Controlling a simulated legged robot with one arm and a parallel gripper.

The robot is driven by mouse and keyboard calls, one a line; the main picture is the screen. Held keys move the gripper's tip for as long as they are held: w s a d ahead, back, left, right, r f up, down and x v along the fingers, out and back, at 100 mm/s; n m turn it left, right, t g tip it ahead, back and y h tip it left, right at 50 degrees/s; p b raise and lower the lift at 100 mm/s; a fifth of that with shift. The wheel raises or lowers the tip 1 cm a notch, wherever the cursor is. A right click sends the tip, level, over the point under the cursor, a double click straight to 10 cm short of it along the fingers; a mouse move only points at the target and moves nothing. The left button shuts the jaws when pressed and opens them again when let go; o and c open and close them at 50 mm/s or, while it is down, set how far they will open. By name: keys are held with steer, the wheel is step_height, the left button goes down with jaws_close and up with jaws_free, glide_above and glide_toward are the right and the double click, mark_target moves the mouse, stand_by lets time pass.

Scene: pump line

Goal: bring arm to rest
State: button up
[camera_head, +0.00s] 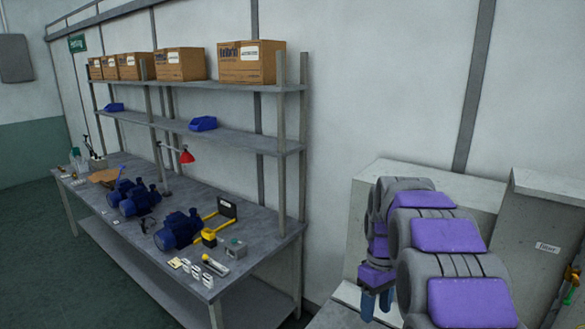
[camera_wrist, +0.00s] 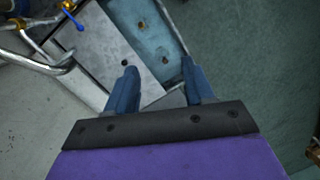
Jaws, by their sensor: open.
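My gripper (camera_head: 376,303) shows in the head view at the lower right, at the end of my grey and purple arm, with its blue fingers pointing down. In the wrist view my gripper (camera_wrist: 158,76) has its two blue fingers apart, with nothing between them. Below the fingers is a grey metal plate (camera_wrist: 95,65) with a dark hole, and beside it a blue-teal panel (camera_wrist: 150,35). I cannot tell how far below the fingers they are. My arm hides part of the pale cabinets in the head view.
A workbench (camera_head: 130,238) with blue pumps (camera_head: 178,230) stands left; its shelf holds cardboard boxes (camera_head: 252,62) and blue bins (camera_head: 203,124). A grey cabinet (camera_head: 535,235) stands right. Pipes (camera_wrist: 45,62) with a blue-handled valve (camera_wrist: 73,18) lie left of the plate.

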steer(key=s+a+f+m, duration=0.1)
steer(key=s+a+m, duration=0.1)
steer(key=s, duration=1.5)
steer(key=s+a+f+m+b, duration=0.1)
steer(key=s+a+f+m, duration=0.1)
steer(key=s, duration=1.6)
steer(key=shift+s+a+m, duration=0.3)
steer(key=shift+a+m, duration=0.25)
steer(key=shift+m, duration=0.65)
steer(key=shift+c, duration=0.3)
